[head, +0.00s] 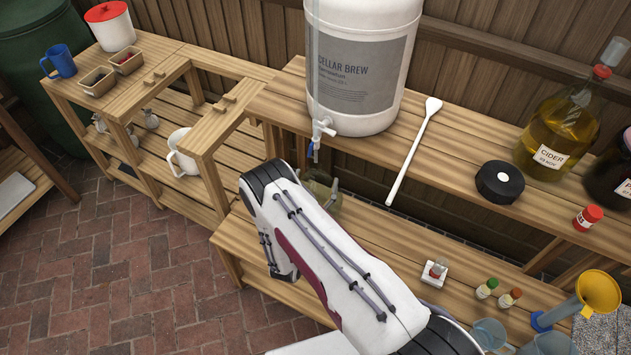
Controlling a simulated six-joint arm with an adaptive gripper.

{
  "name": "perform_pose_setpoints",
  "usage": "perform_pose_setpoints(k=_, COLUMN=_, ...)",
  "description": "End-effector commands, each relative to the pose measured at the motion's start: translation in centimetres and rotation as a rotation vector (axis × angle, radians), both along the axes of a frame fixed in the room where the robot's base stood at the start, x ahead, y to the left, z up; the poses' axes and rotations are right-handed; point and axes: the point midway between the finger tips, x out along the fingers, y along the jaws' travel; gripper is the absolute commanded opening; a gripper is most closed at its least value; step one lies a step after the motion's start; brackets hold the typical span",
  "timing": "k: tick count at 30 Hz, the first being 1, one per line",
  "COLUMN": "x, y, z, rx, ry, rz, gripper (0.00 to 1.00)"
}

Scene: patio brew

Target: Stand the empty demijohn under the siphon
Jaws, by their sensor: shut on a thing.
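A greenish glass vessel, seemingly the demijohn (323,201), shows partly behind my arm on the lower shelf side, below the tap of the white fermenter. My arm covers its left and lower parts, so I cannot tell whether its base touches the shelf. My gripper (325,186) is mostly hidden behind my arm; grey finger-like parts show at the glass, and it is shut on the vessel. The white fermenter (362,75), labelled Cellar Brew, stands on the upper shelf. Its blue-tipped tap (320,132) hangs over the shelf's front edge, with a clear upright tube above it.
A white paddle (414,150), black round lid (500,181), full cider demijohn (562,130) and red-capped jar (588,217) occupy the upper shelf. Small bottles (487,288) and a yellow funnel (599,291) stand lower right. A white jug (183,152) is on the left shelving.

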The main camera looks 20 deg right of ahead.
Motion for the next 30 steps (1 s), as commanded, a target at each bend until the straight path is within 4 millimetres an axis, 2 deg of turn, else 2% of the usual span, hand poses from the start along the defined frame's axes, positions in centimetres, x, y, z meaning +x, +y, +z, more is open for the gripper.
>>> perform_pose_setpoints(k=30, x=0.09, y=0.05, z=-0.47, rx=0.000, ry=-0.006, rz=0.001, gripper=0.16)
